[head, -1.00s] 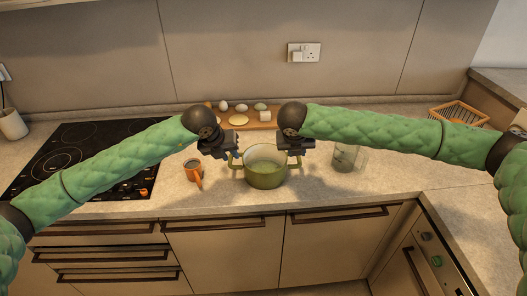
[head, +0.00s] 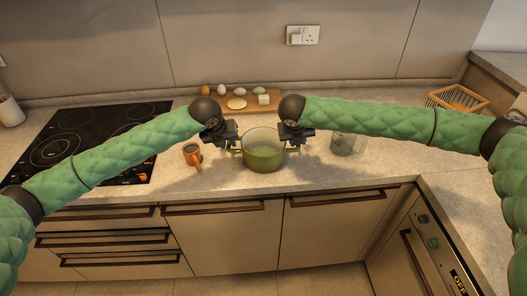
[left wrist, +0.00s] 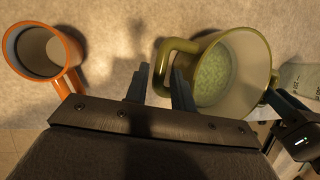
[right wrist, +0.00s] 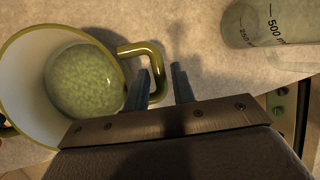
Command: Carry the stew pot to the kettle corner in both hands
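The green stew pot (head: 263,158) stands upright on the counter in front of the cutting board, with pale green contents. My left gripper (head: 234,143) is at its left handle. In the left wrist view its fingers (left wrist: 160,90) stand apart, one on each side of the handle (left wrist: 161,72). My right gripper (head: 293,144) is at the right handle. In the right wrist view its fingers (right wrist: 163,85) are also apart, with the handle (right wrist: 155,60) between them. Neither gripper visibly squeezes its handle. No kettle can be made out.
An orange mug (head: 192,155) stands left of the pot, close to my left gripper. A clear measuring jug (head: 346,143) stands to the right. Behind is a cutting board (head: 220,104) with eggs. The hob (head: 75,140) is left, a wire basket (head: 457,99) far right. The right counter is mostly clear.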

